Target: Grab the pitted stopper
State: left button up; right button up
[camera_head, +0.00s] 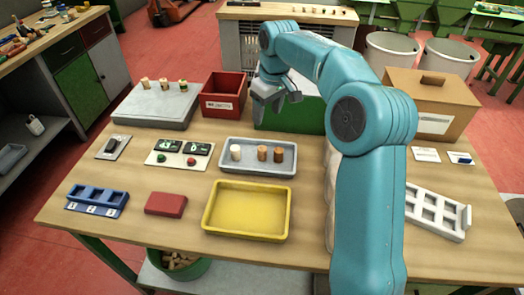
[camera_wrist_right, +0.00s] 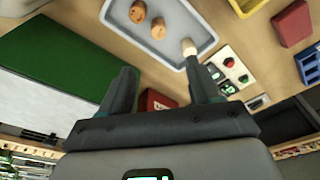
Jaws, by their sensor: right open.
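Three stoppers stand upright in a grey tray (camera_head: 228,170): a pale one (camera_head: 236,152) at left, a brown one (camera_head: 262,153) in the middle and another brown one (camera_head: 278,155) at right. In the right wrist view the two brown stoppers (camera_wrist_right: 137,11) (camera_wrist_right: 158,28) show dark marks, but I cannot tell which is pitted. The pale stopper (camera_wrist_right: 188,47) stands at the tray's near end there. My right gripper (camera_head: 275,98) is open and empty, above and behind the tray, near the green box. My left gripper is not in view.
Several more stoppers (camera_head: 163,83) stand on a grey platform (camera_head: 150,108) at back left. A red bin (camera_head: 222,103), a green box (camera_head: 300,118) and a cardboard box (camera_head: 430,98) line the back. A yellow tray (camera_head: 246,211) lies in front of the grey tray.

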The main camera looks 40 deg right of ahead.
send_over(262, 148)
jog(key=s, duration=0.1)
notch_tip(262, 148, down, 9)
jog(key=shift+a+f, duration=0.1)
jog(key=shift+a, duration=0.05)
jog(key=shift+f, duration=0.55)
jog(key=shift+w+f+p, duration=0.2)
jog(key=shift+f, duration=1.05)
jog(key=shift+w+f+p, duration=0.15)
jog(key=shift+w+f, duration=0.05)
jog(key=shift+f, duration=1.05)
jog(key=c, duration=1.1)
